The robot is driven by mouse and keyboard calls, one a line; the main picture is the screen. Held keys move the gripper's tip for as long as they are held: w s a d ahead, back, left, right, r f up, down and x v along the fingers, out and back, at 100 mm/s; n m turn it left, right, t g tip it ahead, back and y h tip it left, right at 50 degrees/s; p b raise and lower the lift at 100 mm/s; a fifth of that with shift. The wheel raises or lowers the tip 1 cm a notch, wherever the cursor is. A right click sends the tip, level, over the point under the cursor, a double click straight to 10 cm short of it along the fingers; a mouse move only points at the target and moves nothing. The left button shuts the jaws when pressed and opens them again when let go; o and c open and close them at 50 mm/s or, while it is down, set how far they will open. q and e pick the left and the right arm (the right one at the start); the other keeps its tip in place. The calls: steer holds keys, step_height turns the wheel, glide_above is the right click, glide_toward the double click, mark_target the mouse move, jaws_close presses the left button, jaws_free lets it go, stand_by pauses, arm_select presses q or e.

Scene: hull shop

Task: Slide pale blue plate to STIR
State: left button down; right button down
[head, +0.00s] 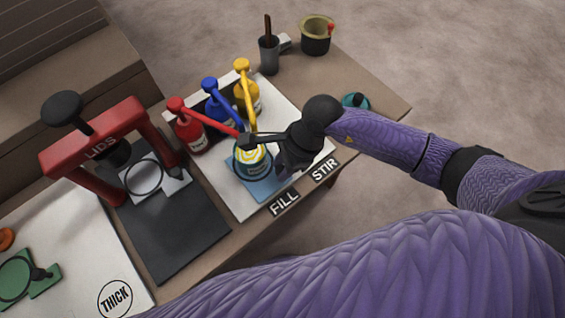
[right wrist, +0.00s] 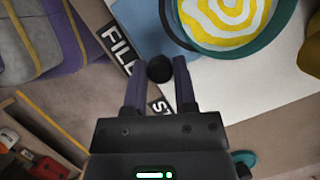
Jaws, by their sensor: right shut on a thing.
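The pale blue plate (head: 262,190) lies on a white board behind the FILL label (head: 284,203). An open teal can (head: 252,158) with yellow and white swirls inside stands on it. The plate also shows in the right wrist view (right wrist: 146,22), beside the can (right wrist: 222,20). My right gripper (right wrist: 160,66) is shut on a small black knob (right wrist: 159,69) at the plate's edge. The STIR label (head: 324,170) is to the right of FILL, and the board behind it is partly hidden by my gripper. My left gripper is not in view.
Red (head: 187,128), blue (head: 219,110) and yellow (head: 247,92) pump bottles stand behind the can, their spouts reaching towards it. A red LIDS press (head: 100,138) stands left. A cup (head: 269,55) and a pot (head: 315,36) stand at the far right end.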

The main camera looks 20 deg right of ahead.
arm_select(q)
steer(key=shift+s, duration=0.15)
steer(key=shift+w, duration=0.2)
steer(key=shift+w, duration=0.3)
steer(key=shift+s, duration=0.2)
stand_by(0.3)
